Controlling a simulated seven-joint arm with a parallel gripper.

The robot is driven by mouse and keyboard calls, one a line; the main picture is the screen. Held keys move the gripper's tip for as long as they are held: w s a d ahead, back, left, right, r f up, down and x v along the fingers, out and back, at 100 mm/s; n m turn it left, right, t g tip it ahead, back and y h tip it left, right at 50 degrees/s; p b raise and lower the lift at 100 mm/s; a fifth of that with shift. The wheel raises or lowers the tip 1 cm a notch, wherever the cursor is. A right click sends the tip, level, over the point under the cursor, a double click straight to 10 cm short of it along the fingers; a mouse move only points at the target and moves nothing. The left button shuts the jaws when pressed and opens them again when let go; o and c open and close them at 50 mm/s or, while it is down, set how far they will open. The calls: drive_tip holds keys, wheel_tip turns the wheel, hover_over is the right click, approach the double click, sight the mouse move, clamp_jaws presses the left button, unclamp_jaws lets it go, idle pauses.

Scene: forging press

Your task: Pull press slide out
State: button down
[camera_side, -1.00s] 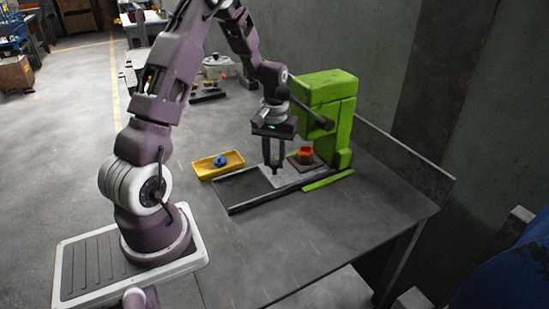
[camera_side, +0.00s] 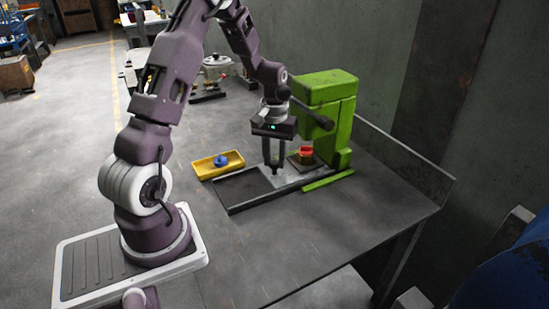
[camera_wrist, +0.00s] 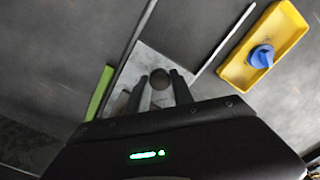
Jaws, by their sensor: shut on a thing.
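The press slide is a light grey metal plate (camera_side: 284,179) lying between the rails in front of the green press (camera_side: 328,102). It also shows in the wrist view (camera_wrist: 150,62). My gripper (camera_side: 272,167) points straight down over the slide's front part. In the wrist view my gripper (camera_wrist: 159,77) has one finger on each side of a round dark knob (camera_wrist: 161,79) on the slide and is shut on it. A red piece (camera_side: 306,153) sits on a brown block at the slide's press end.
A dark bed (camera_side: 245,190) between rails extends left of the slide and is empty. A yellow tray (camera_side: 205,172) with a blue part (camera_side: 221,160) stands beside the far rail. The table in front is clear. A low wall edge (camera_side: 405,157) runs along the right.

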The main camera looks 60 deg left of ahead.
drive_tip(key=s, duration=1.2)
drive_tip(key=shift+s, duration=0.3)
drive_tip(key=c, duration=1.1)
unclamp_jaws()
wheel_tip(320, 180, up, 7)
drive_tip(key=shift+r, duration=0.1)
